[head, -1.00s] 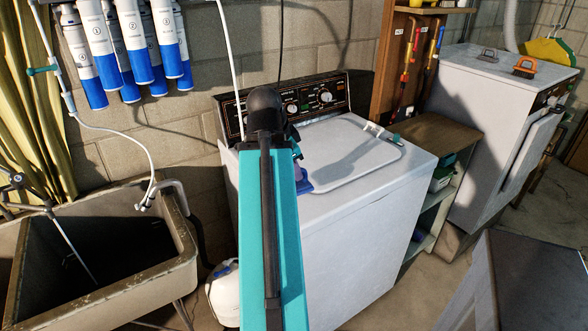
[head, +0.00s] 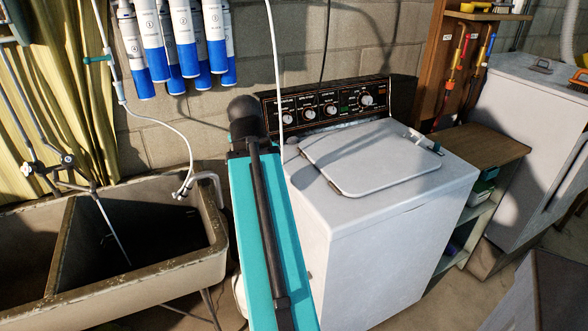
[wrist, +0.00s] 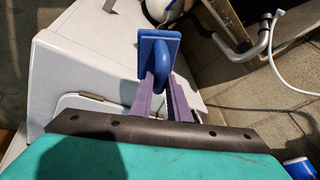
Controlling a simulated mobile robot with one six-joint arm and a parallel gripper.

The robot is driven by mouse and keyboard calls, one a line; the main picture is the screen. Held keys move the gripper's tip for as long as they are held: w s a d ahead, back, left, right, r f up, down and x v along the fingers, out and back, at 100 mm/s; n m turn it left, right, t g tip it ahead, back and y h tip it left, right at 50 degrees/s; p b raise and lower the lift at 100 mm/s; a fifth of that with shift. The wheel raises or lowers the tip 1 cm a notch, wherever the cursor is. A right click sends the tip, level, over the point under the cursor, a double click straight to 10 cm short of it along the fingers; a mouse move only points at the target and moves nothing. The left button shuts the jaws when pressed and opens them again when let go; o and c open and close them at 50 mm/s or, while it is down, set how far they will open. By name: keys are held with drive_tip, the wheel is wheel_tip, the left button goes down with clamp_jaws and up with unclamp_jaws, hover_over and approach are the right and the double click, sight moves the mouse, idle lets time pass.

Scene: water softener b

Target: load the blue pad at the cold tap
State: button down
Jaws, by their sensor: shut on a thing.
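My gripper (wrist: 160,88) has purple fingers, shut on the rounded blue handle of the blue pad (wrist: 158,45) in the wrist view. The pad's flat square plate faces away from my wrist, above the washer's white top in that picture. In the head view my teal arm hides the gripper and the pad. Sink tap fittings (head: 48,166) stand at the left over the sink; I cannot tell which is the cold tap. The pad is not seen touching any tap.
A washer (head: 375,215) stands right of my arm, with its lid (head: 370,158) closed. A double-basin sink (head: 175,275) is at the left. A white hose (head: 165,128) and a grey curved pipe (head: 212,180) hang by its right end. Filter canisters (head: 180,45) hang above.

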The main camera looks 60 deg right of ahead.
drive_tip(key=w+a+f+n+t+y, duration=0.25)
drive_tip(key=w+a+n, duration=0.75)
drive_tip(key=w+a, duration=0.95)
drive_tip(key=w+a+n+y, duration=0.2)
drive_tip(key=w+a+n, duration=0.1)
drive_tip(key=a, duration=0.9)
drive_tip(key=w+a+n+y, duration=0.2)
drive_tip(key=w+a+n, duration=0.2)
drive_tip(key=a, duration=0.7)
drive_tip(key=shift+w+a+f+n, duration=0.15)
drive_tip(key=shift+a+f+n, duration=0.2)
drive_tip(key=shift+n, duration=0.65)
